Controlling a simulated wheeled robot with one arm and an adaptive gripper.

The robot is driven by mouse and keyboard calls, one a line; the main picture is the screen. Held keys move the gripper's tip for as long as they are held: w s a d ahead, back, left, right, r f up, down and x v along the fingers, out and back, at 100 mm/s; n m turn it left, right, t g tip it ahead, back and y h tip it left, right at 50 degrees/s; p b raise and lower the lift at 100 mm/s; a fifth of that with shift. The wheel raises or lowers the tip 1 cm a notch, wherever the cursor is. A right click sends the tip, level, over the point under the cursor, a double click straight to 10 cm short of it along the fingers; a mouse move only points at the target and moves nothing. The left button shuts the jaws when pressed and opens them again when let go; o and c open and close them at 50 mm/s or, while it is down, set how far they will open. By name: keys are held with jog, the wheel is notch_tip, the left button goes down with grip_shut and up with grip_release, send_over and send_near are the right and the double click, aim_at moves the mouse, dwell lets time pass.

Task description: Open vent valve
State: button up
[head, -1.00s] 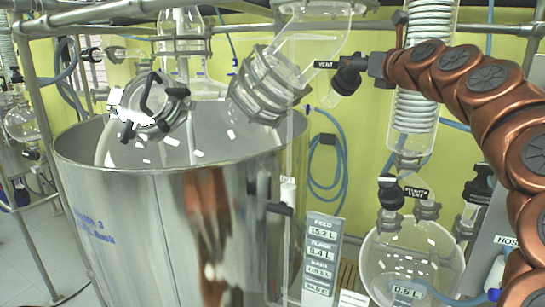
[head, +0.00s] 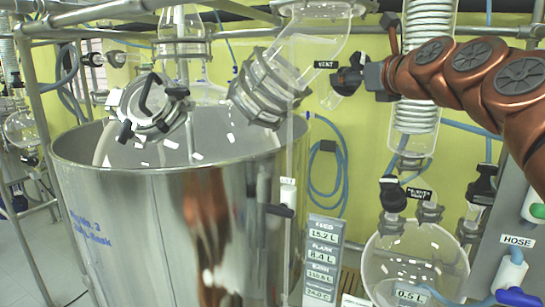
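The vent valve (head: 347,80) is a small black knob on a glass side arm, right of a black label reading "VENT" (head: 326,64). My gripper (head: 364,78), small and dark at the end of my copper arm, is at the valve from the right. Its fingers overlap the black knob in the head view, so I cannot tell whether they are closed on it or only around it. A second label, apparently "RECEIVER VENT" (head: 419,194), sits lower, above the round receiver flask (head: 415,262).
A large steel vessel (head: 165,220) fills the left and middle. A glass coil condenser (head: 416,100) stands behind my arm. A readout panel (head: 321,258) is below, and a grey panel with a "HOSE" label (head: 517,241) is at right. Blue tubing (head: 340,180) hangs on the yellow wall.

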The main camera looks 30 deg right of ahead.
jog(key=w+a+f+n+g+y, duration=0.3)
jog(key=a+f+n+g+y, duration=0.1)
jog(key=a+f+n, duration=0.8)
jog(key=a+f+g, duration=0.1)
jog(key=a+f, duration=0.2)
jog(key=a, duration=0.3)
jog(key=shift+w+f+n+y, duration=0.15)
jog(key=shift+n+y, duration=0.15)
jog(key=m+t+h+p, duration=0.2)
jog(key=m+t+h, duration=0.35)
jog(key=m, duration=0.95)
send_near(364, 61)
jog(key=x, duration=0.4)
jog(key=shift+w, duration=0.15)
jog(key=shift+d, duration=0.3)
jog(key=p+x, duration=0.3)
jog(key=x, duration=0.4)
jog(key=shift+w+a, duration=0.1)
jog(key=shift+w, duration=0.2)
